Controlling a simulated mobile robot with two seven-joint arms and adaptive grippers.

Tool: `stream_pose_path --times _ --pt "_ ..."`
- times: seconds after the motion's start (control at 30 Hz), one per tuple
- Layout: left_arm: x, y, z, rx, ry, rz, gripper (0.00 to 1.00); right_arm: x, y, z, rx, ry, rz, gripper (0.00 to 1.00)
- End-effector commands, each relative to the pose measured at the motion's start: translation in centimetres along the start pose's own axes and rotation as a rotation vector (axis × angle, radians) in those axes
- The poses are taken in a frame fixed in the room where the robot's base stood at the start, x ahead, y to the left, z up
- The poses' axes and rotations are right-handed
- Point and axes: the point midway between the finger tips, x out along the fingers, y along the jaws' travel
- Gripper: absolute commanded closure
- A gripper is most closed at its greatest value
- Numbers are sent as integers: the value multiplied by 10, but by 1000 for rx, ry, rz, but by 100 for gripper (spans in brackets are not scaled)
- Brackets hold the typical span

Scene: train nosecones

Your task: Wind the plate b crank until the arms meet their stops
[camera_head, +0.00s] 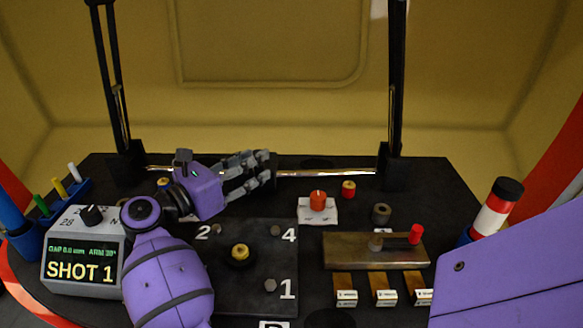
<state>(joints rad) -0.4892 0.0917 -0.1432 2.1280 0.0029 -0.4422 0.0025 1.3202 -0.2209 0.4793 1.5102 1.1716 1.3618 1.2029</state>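Two tall black arms, a left arm (111,70) and a right arm (397,80), stand upright at the back of the dark bench, with a shiny horizontal rod (325,173) between their feet. A red-knobbed handle (416,233) on a thin lever sits over a brass block (375,250), apart from my gripper. No plate is legibly marked b, so I cannot tell which part is its crank.
A display box (83,262) reads SHOT 1. A dark square plate (240,285) bears bolts, numbers and a yellow knob (240,252). A red knob (317,200) stands on a white pad. A red-white cylinder (496,210) is at right. My purple arm links cover the lower left and right.

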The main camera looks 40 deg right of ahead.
Motion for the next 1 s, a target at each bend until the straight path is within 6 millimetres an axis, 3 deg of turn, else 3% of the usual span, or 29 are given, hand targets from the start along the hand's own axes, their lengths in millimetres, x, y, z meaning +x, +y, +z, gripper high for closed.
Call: stream_pose_path --times 0.33,0.73,1.0 --pt "0 -1 1 2 -1 0 60 -3 -1 2 2 -2 -6 63" --pt "0 0 0 3 0 1 60 -64 0 1 2 0 -2 63" --pt "0 0 0 3 1 1 60 -76 0 2 3 -1 -3 63"
